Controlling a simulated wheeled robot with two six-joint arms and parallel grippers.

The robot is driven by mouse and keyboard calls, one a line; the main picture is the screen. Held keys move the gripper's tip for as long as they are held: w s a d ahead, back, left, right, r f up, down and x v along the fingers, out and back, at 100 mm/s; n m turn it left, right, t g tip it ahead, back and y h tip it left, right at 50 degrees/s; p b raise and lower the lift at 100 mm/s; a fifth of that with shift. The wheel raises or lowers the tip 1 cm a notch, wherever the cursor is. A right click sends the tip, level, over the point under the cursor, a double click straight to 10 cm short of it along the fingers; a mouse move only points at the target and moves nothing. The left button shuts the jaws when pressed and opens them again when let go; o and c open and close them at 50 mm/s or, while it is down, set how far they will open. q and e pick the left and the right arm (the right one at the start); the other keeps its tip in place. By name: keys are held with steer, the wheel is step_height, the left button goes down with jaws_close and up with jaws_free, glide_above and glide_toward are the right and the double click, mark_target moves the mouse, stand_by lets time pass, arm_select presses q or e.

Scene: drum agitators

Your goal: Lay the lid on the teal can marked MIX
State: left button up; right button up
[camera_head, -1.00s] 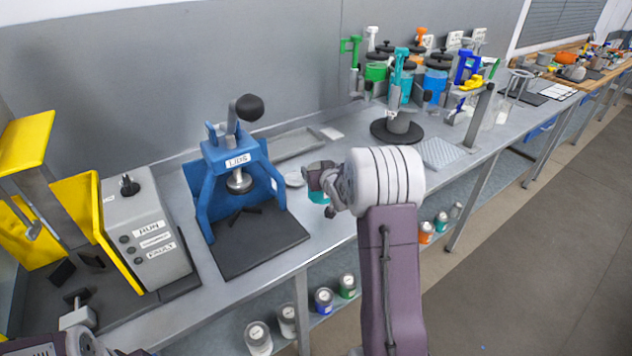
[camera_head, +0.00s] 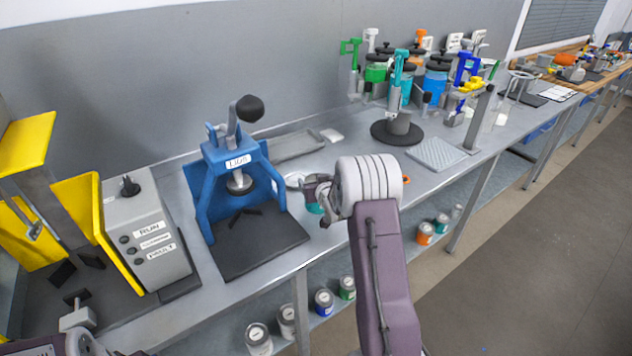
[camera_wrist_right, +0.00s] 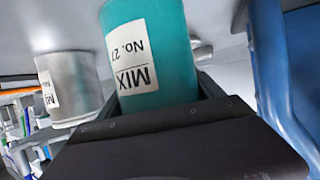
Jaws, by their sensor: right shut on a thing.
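The teal can marked MIX, No. 27 (camera_wrist_right: 150,50), is between the jaws of my right gripper in the right wrist view, where its label appears upside down. My right gripper (camera_head: 318,192) is shut on it over the front of the bench, right of the blue press. Only a small teal part of the can (camera_head: 315,209) shows in the head view. I cannot see whether anything covers the can's top. My left arm shows only at the bottom left edge; its gripper is out of view.
The blue press labelled LIDS (camera_head: 225,185) stands left of my gripper on a black base. A grey control box (camera_head: 150,240) is farther left. A shallow tray (camera_head: 292,147) lies behind.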

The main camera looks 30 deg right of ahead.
steer(key=o, duration=1.9)
steer(key=shift+s+r, duration=0.15)
steer(key=shift+r, duration=0.1)
steer(key=v, duration=1.1)
steer(key=shift+s+r, duration=0.1)
steer(key=shift+s, duration=0.2)
